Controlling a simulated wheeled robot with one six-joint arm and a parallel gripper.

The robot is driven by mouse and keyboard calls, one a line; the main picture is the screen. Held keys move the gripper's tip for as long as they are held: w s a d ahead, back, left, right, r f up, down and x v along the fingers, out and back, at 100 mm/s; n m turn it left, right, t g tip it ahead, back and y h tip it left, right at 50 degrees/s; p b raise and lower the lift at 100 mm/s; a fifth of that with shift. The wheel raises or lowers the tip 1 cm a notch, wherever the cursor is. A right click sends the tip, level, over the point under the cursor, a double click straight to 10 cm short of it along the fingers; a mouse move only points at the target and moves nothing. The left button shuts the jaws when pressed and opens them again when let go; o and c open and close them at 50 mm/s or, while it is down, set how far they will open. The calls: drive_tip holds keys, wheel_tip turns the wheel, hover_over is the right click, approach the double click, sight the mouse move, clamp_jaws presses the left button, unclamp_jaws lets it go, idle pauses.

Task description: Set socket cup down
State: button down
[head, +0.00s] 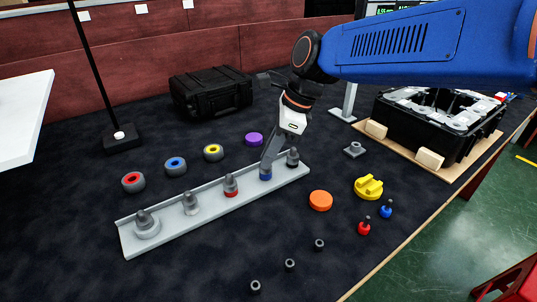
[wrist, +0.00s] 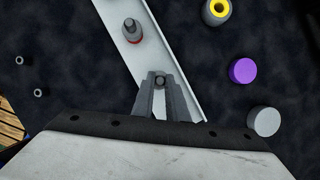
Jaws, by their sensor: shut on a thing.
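My gripper (head: 267,163) is shut on a socket cup with a blue base (head: 265,174), upright at the long grey rail (head: 207,203). I cannot tell whether its base touches the rail. In the wrist view, my gripper (wrist: 159,84) points down over the rail (wrist: 184,88), and only the cup's round dark top (wrist: 159,81) shows between the fingers. A red-based cup (head: 231,186) stands beside it on the rail and also shows in the wrist view (wrist: 132,31). A dark cup (head: 292,158) stands at the rail's right end, close to my gripper.
White (head: 190,204) and grey-based (head: 147,225) pieces stand further left on the rail. Red (head: 133,182), blue (head: 175,166) and yellow (head: 213,152) ringed pieces and a purple disc (head: 254,139) lie behind. An orange disc (head: 320,201) and yellow part (head: 368,187) lie in front.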

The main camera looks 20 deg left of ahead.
drive_tip(key=shift+f, duration=0.15)
drive_tip(key=c, duration=1.7)
unclamp_jaws()
drive_tip(key=shift+c, duration=0.2)
drive_tip(key=v, duration=1.2)
